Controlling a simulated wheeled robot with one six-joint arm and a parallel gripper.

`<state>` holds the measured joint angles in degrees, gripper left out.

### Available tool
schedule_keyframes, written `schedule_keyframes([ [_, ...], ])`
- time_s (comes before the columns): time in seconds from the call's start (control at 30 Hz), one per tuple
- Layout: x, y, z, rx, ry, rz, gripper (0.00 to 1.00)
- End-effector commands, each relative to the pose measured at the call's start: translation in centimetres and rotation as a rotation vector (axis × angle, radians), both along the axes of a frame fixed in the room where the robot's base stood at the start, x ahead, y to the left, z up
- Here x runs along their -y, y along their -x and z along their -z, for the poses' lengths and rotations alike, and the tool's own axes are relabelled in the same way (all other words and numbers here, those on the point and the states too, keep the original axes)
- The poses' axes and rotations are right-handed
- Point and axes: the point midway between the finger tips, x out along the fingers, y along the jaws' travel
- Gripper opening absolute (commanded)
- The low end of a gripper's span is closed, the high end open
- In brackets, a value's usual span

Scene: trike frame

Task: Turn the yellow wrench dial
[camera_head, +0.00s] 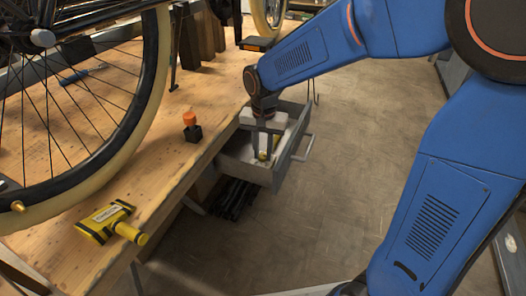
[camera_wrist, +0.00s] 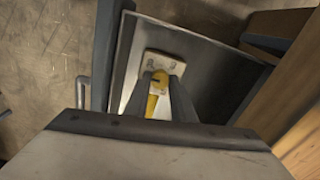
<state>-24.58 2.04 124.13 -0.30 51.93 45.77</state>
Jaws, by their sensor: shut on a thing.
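An open grey drawer (camera_head: 240,170) sticks out from under the wooden workbench, and its inside also shows in the wrist view (camera_wrist: 205,85). My gripper (camera_head: 265,148) reaches down into it. In the wrist view my gripper (camera_wrist: 157,86) is shut on the yellow wrench dial (camera_wrist: 155,100), which stands between its fingers; a little of the yellow also shows in the head view (camera_head: 263,155). A pale block-like part (camera_wrist: 165,62) lies just beyond the fingertips. The fingers hide much of the dial, and I cannot tell its angle.
The workbench (camera_head: 60,245) bears a yellow-and-black tool (camera_head: 108,220) and an orange-topped black piece (camera_head: 191,127). A bicycle wheel (camera_head: 157,60) stands at the left. The drawer's walls and handle (camera_head: 303,148) are close around my gripper. The floor (camera_head: 260,235) on the right is open.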

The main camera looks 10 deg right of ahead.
Motion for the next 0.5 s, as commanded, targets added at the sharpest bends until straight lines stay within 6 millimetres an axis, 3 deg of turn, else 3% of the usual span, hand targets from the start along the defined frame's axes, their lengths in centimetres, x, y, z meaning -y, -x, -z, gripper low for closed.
schedule_keyframes([
  [0.17,-0.01,0.0,-0.01,0.0,0.0,-0.001,0.0],
  [0.2,-0.01,0.0,-0.01,0.0,0.0,-0.001,0.32],
  [0.23,-0.01,0.0,-0.01,0.0,0.0,-0.001,0.39],
  [0.5,0.0,0.0,-0.01,0.0,0.0,-0.001,0.42],
])
